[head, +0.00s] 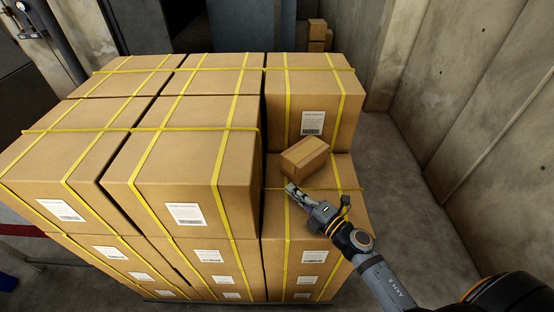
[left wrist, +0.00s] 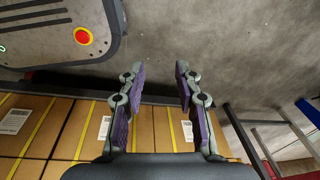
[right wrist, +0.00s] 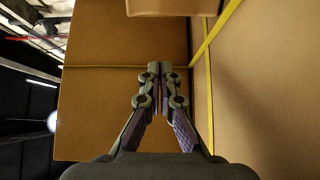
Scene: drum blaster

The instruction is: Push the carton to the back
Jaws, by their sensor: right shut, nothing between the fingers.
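The small brown carton (head: 306,158) sits tilted in the picture on the lower box (head: 330,205) at the front right of the stack, in the gap beside the taller boxes. Its edge shows at the top of the right wrist view (right wrist: 172,7). My right gripper (head: 290,188) is shut and empty, just in front of and below the carton, a small gap apart as far as I can tell; its closed fingers also show in the right wrist view (right wrist: 161,75). My left gripper (left wrist: 159,72) is open and empty; it is outside the head view.
Large boxes (head: 185,155) with yellow straps stand left of the carton, and another strapped box (head: 312,95) rises behind it. A concrete wall (head: 470,90) stands to the right, with clear floor (head: 400,190) between.

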